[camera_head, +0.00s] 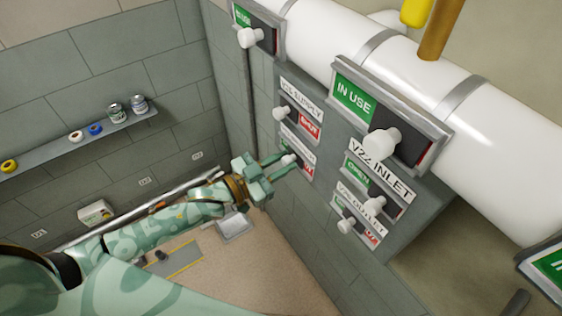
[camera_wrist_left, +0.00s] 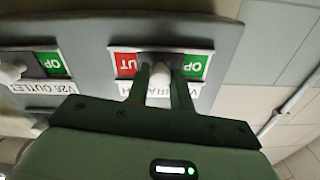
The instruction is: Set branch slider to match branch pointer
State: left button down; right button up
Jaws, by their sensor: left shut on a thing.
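My left gripper (camera_head: 281,165) is shut on the white knob (camera_wrist_left: 159,82) of a slider in the lower left plate on the grey wall panel. In the left wrist view the fingers (camera_wrist_left: 159,88) stand on both sides of the knob. There the slider plate (camera_wrist_left: 208,52) appears upside down, with red lettering left of the knob and green lettering right of it. Its label (camera_wrist_left: 128,87) is partly covered by my gripper but seems to read branch. In the head view red (camera_head: 307,169) shows right of the knob. I cannot make out a branch pointer. My right gripper is not in view.
Above it is the supply slider (camera_head: 281,113); to its right are the V22 inlet slider (camera_head: 352,159) and an outlet slider (camera_head: 346,225). Large IN USE sliders (camera_head: 382,141) sit along the white pipe (camera_head: 500,135). A shelf (camera_head: 55,150) with cans and rolls is at left.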

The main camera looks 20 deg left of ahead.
pick_arm(q)
jog(key=shift+s+d+r+p, duration=0.1)
jog(key=shift+s+d+p, duration=0.8)
jog(key=shift+d, duration=0.35)
jog(key=shift+s, duration=0.1)
jog(key=c, duration=1.2)
grip_release()
jog(key=shift+s+d, duration=0.1)
jog(key=b+v, duration=0.1)
jog(key=v, duration=1.5)
jog(key=shift+s, duration=0.1)
